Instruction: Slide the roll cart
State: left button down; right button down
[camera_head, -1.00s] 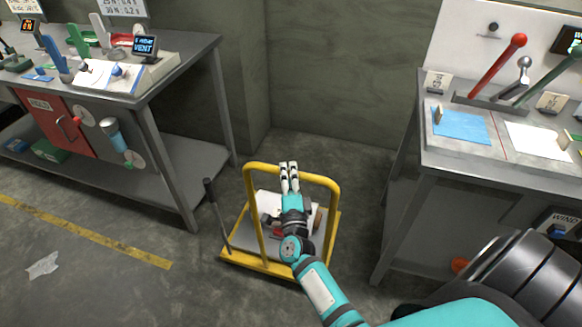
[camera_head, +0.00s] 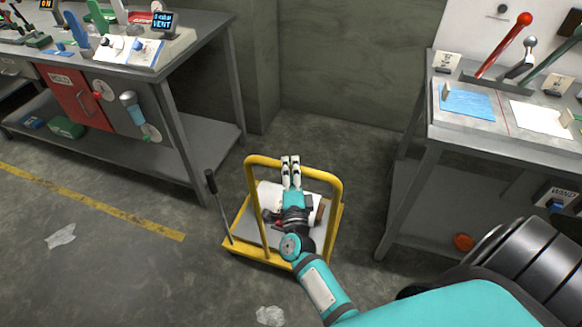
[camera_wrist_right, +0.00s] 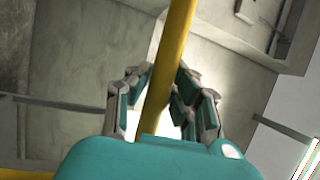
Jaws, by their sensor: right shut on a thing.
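The roll cart (camera_head: 236,249) is a low yellow-framed cart with an upright yellow hoop handle (camera_head: 251,196). A pale roll (camera_head: 267,196) lies on its grey deck, partly hidden by my arm. My right gripper (camera_head: 290,160) reaches over the cart to the top bar of the hoop. In the right wrist view the yellow bar (camera_wrist_right: 176,35) runs between the fingers of my right gripper (camera_wrist_right: 162,80), which is shut on it. My left gripper is not in view.
A thin dark lever (camera_head: 213,187) stands at the cart's left side. A grey workbench (camera_head: 205,45) stands at the left and another table (camera_head: 432,125) at the right. A yellow floor line (camera_head: 95,205) and scraps (camera_head: 62,235) lie on open floor at the left.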

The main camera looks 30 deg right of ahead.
jog(key=c, duration=1.1)
grip_release()
jog(key=shift+f, duration=0.1)
jog(key=v, duration=1.2)
jog(key=s+a+f+n+g+y, duration=0.2)
jog(key=a+f+n+y, duration=0.15)
jog(key=f, duration=0.45)
jog(key=s+a+f+n+g+y, duration=0.1)
jog(key=s+a+f+n+y, duration=0.15)
jog(key=f+n, duration=0.4)
jog(key=s+a+f+n+g+y, duration=0.1)
jog(key=a+f+n+g+y, duration=0.15)
jog(key=f, duration=0.75)
jog(key=s+f+n+g+y, duration=0.2)
jog(key=s+f+n+g, duration=0.3)
jog(key=s+f, duration=0.4)
jog(key=s+d+f+n+g, duration=0.2)
jog(key=s+f, duration=0.2)
jog(key=s, duration=0.3)
jog(key=s+d+f+n+g+h, duration=0.1)
jog(key=s+d+f+n+g, duration=0.1)
jog(key=s, duration=0.5)
jog(key=s+d+f+n+g, duration=0.2)
jog(key=s+d+f+n, duration=0.1)
jog(key=s+f, duration=0.3)
jog(key=shift+s+d+n+h, duration=0.25)
jog(key=shift+s+d, duration=0.2)
jog(key=shift+d, duration=0.05)
